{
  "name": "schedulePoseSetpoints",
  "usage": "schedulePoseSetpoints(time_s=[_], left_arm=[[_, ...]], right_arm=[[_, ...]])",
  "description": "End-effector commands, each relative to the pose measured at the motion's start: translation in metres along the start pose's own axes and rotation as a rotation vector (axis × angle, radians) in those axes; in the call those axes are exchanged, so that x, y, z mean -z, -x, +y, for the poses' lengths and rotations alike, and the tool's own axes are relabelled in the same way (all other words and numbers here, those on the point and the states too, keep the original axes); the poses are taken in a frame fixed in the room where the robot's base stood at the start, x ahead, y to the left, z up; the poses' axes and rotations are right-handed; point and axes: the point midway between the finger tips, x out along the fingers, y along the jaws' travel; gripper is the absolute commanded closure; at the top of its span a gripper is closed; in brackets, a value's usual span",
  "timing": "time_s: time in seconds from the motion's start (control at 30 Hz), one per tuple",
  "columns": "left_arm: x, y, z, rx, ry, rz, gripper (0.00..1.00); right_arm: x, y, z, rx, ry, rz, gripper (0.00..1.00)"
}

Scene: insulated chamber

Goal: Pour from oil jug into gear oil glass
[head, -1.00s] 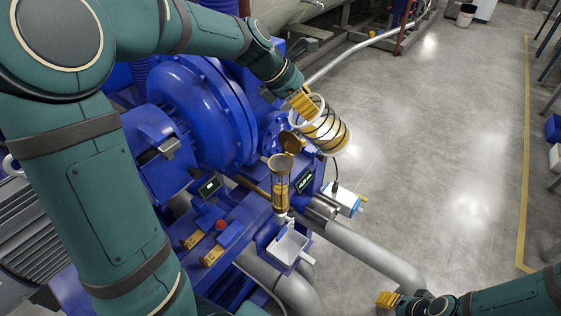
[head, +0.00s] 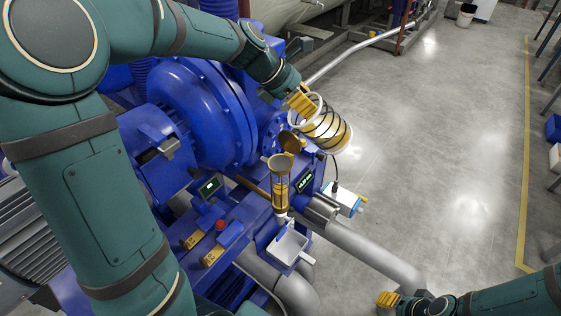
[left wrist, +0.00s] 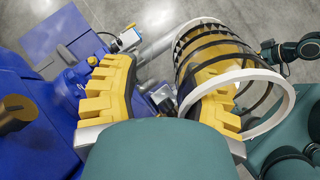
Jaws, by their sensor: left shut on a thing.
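The oil jug (head: 326,130) is a clear cylinder with dark bands, white rings and amber contents. It is tilted, up and right of the glass and apart from it. My left gripper (head: 302,101) is shut on it near its upper-left white ring. In the left wrist view the jug (left wrist: 212,62) lies beside the right yellow finger of my left gripper (left wrist: 160,98); the exact contact is hidden. The gear oil glass (head: 280,187) stands upright on the blue machine, with its brass lid (head: 290,142) swung open. My right gripper (head: 388,299) is low right, away from both.
The blue pump (head: 205,115) fills the left and middle. A white tray (head: 287,247) sits below the glass. A blue-white box (head: 343,198) and grey pipe (head: 365,255) lie right of the glass. Open grey floor (head: 440,150) spreads to the right.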

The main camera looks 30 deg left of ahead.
Motion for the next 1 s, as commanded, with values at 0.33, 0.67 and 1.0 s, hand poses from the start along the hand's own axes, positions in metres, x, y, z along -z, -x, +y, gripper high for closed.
schedulePoseSetpoints(time_s=[0.33,0.67,1.0], left_arm=[[-0.0005,0.0018,0.0002,0.0,0.001,-0.022,0.95],[-0.0004,0.003,0.0002,-0.001,0.002,-0.041,0.95],[-0.0005,0.0039,0.0001,-0.001,0.002,-0.062,0.95]], right_arm=[[0.0,0.0001,0.0,0.0,0.0,0.0,0.53],[0.0,0.0001,0.0,0.0,0.0,0.0,0.53],[0.0,0.0001,0.0,0.0,0.0,0.0,0.53]])
